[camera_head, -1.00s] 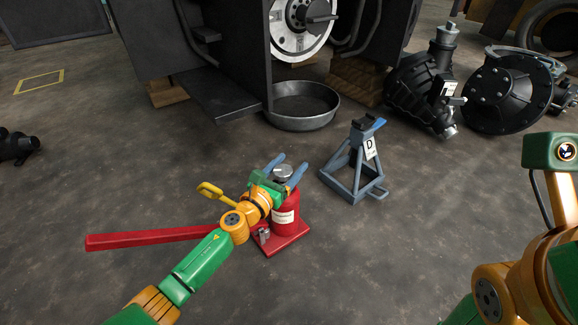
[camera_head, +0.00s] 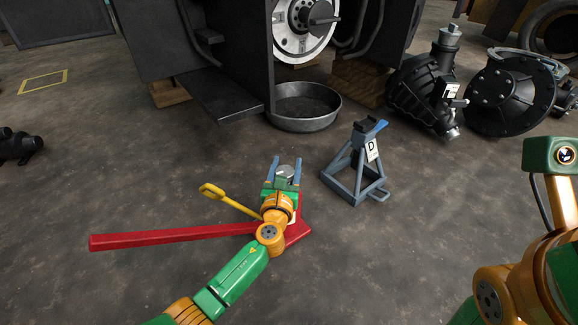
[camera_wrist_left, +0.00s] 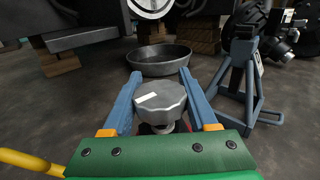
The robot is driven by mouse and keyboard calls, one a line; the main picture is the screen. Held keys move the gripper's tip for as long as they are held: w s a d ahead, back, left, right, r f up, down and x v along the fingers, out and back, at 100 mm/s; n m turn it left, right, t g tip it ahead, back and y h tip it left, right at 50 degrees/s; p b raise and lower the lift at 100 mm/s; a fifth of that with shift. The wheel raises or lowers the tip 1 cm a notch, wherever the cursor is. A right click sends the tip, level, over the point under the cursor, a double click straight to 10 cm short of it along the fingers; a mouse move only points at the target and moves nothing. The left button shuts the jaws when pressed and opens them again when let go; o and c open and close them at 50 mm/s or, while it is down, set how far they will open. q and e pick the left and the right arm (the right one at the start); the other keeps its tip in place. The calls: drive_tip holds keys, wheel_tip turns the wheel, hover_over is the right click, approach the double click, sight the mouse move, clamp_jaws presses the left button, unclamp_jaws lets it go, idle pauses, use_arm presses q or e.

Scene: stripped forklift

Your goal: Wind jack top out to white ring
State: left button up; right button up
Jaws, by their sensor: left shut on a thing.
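The jack is red, with a base (camera_head: 298,236) mostly hidden behind my left arm. Its grey, many-sided jack top (camera_wrist_left: 161,98) has a small white mark on its upper face. It also shows in the head view (camera_head: 285,171). My left gripper (camera_head: 283,168) has one blue finger on each side of the jack top and is shut on it; it also shows in the left wrist view (camera_wrist_left: 160,90). My right gripper is out of view.
A long red lever (camera_head: 165,238) runs left from the jack, with a yellow handle (camera_head: 213,191) beside it. A blue-grey jack stand (camera_head: 352,180) marked D stands to the right. A round metal pan (camera_head: 303,118) lies behind, under the forklift.

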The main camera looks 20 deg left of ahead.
use_arm(q)
drive_tip(key=n+y, duration=0.1)
drive_tip(key=n+g+y+b, duration=0.1)
drive_tip(key=y, duration=0.1)
drive_tip(key=shift+s+a+f+y, duration=0.1)
drive_tip(key=shift+a+f+y, duration=0.1)
drive_tip(key=shift+y, duration=0.1)
drive_tip(key=shift+s+a+n+g+y+b, duration=0.15)
drive_tip(key=shift+n+g+y+b, duration=0.1)
drive_tip(key=shift+n+y, duration=0.3)
drive_tip(key=shift+w+a+n+g+y+b, duration=0.1)
drive_tip(key=shift+n+g+y+b, duration=0.15)
drive_tip(key=shift+n+y, duration=0.3)
drive_tip(key=shift+s+r+g+y, duration=0.1)
drive_tip(key=shift+g+y, duration=0.2)
drive_tip(key=shift+y, duration=0.2)
drive_tip(key=shift+a+n, duration=0.15)
drive_tip(key=shift+n, duration=0.15)
